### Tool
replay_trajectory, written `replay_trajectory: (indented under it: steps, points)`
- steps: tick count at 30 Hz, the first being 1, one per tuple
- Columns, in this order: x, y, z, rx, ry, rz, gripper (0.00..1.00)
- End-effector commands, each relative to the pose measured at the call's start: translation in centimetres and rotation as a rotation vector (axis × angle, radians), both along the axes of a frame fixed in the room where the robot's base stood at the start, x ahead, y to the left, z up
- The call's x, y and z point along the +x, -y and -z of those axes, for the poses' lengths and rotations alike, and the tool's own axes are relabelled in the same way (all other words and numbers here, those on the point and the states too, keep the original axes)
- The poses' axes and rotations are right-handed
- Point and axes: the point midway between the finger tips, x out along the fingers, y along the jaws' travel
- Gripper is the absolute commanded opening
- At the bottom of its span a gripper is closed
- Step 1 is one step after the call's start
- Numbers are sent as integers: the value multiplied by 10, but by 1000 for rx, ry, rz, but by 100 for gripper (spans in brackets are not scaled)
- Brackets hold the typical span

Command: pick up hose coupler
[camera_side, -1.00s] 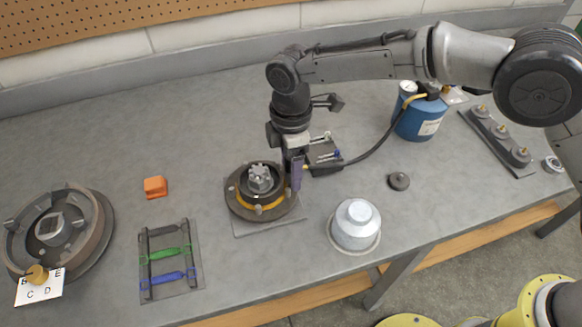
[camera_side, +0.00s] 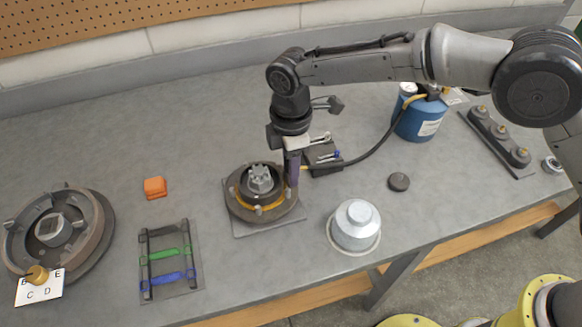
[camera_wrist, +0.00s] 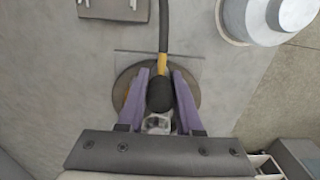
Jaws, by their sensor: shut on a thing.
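The hose coupler (camera_wrist: 160,95) is a dark rounded piece with a yellow end, joined to a black hose (camera_wrist: 163,28). In the wrist view it sits between the purple fingers of my gripper (camera_wrist: 160,88), which is shut on it. In the side view my gripper (camera_side: 292,176) points down at the right edge of a dark round hub with a yellow ring (camera_side: 238,205). The coupler is mostly hidden there. The hose (camera_side: 370,156) runs right to a blue tank (camera_side: 420,118). I cannot tell whether the coupler touches the hub.
A silver domed cap (camera_side: 356,226) stands right of the hub, with a small dark disc (camera_side: 399,182) behind it. An orange block (camera_side: 155,187), a strap board (camera_side: 168,262) and a big drum (camera_side: 85,240) are to the left. Bare table lies behind the hub.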

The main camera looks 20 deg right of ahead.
Motion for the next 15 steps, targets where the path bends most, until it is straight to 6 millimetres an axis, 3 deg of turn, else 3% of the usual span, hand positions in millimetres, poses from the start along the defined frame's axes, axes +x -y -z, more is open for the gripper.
replay_trajectory:
  steps: [8,15]
  points:
    - [1,-1,-11,3,3,0,0]
    - [-7,6,-44,3,4,0,0]
